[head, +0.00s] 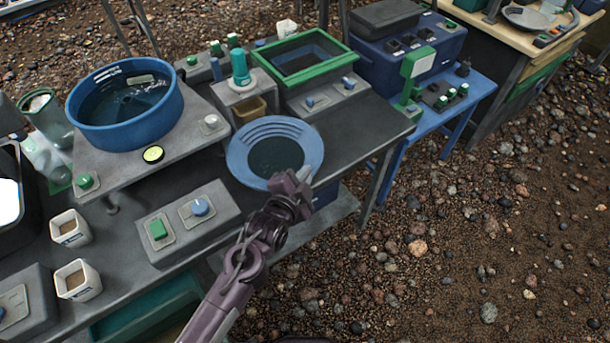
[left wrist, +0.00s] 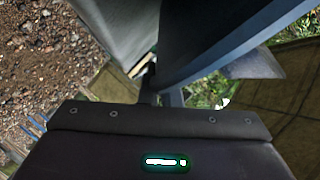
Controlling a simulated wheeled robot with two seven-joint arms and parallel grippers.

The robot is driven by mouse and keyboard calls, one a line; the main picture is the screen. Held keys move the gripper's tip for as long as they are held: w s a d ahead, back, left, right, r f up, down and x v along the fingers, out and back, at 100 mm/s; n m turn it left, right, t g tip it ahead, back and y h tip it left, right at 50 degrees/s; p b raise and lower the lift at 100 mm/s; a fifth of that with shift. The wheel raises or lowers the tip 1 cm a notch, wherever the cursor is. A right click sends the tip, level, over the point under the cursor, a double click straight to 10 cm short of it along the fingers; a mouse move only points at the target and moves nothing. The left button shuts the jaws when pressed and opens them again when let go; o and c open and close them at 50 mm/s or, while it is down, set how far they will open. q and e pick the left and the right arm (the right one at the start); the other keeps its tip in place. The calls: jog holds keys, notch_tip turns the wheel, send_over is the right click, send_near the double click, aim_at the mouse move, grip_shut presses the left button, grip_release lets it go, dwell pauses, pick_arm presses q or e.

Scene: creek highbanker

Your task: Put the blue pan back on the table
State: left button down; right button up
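The blue pan (head: 275,153) is round, with ridges along its far side and a dark middle. It shows in the head view at the front edge of the dark table (head: 349,136), partly overhanging it. My left gripper (head: 292,182) is at the pan's near right rim and appears shut on it. In the left wrist view the pan (left wrist: 232,48) is a blue-grey slab seen nearly edge-on, running to the gripper; the fingertips are mostly hidden. Whether the pan touches the table cannot be told. My right gripper is not in view.
A large blue tub (head: 125,108) stands on a raised grey platform at the left. A green-framed screen (head: 300,58) and a green bottle (head: 240,68) stand behind the pan. A grey switch box (head: 188,222) and two white cups (head: 77,280) are at the left front. Pebbly ground lies right.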

pick_arm(q)
jog(key=shift+f, duration=0.3)
jog(key=c, duration=1.6)
grip_release()
jog(key=shift+f, duration=0.15)
jog(key=v, duration=1.2)
jog(key=shift+d, duration=0.1)
